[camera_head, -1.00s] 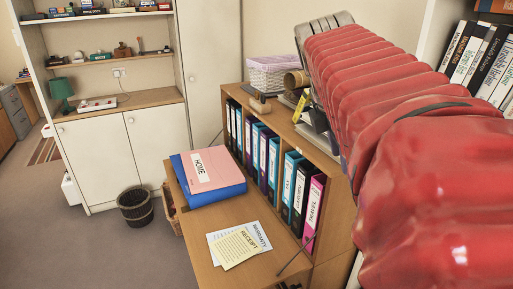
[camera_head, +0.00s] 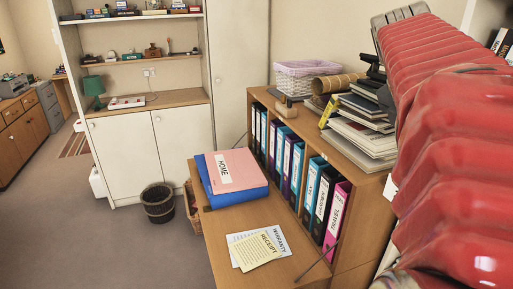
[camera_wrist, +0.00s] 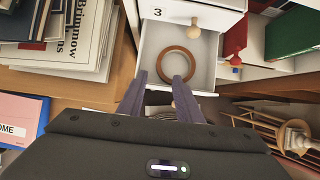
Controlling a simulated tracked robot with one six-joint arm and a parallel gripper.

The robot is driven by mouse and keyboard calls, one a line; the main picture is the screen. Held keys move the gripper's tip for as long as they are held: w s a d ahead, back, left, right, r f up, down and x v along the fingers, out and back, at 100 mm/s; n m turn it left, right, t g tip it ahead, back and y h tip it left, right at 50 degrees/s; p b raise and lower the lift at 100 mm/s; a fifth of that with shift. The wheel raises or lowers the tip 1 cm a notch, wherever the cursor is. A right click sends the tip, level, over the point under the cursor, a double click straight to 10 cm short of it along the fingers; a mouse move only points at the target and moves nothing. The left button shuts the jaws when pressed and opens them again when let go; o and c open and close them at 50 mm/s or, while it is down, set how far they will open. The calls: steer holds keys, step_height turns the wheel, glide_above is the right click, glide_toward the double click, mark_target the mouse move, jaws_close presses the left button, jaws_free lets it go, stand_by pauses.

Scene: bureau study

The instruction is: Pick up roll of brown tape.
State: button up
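The roll of brown tape (camera_wrist: 178,49) shows in the wrist view as a flat brown ring. It lies in an open white drawer (camera_wrist: 150,42) marked 3. My gripper (camera_wrist: 162,78) is open, its two dark fingers apart and pointing toward the ring. The right fingertip overlaps the ring's near edge in the picture; I cannot tell the height between them. In the head view neither the tape nor the gripper fingers show; my red arm fills the right side.
Stacked books and papers (camera_wrist: 75,40) lie left of the drawer in the wrist view. White shelving with a green box (camera_wrist: 292,28) stands right. In the head view, a wooden shelf unit (camera_head: 262,93) holds binders, with a lilac-lined basket (camera_head: 302,84) on top. Open floor (camera_head: 70,235) lies left.

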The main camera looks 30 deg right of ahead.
steer(key=x, duration=0.7)
steer(key=shift+x, duration=2.55)
steer(key=shift+a+f, duration=0.1)
jaws_close()
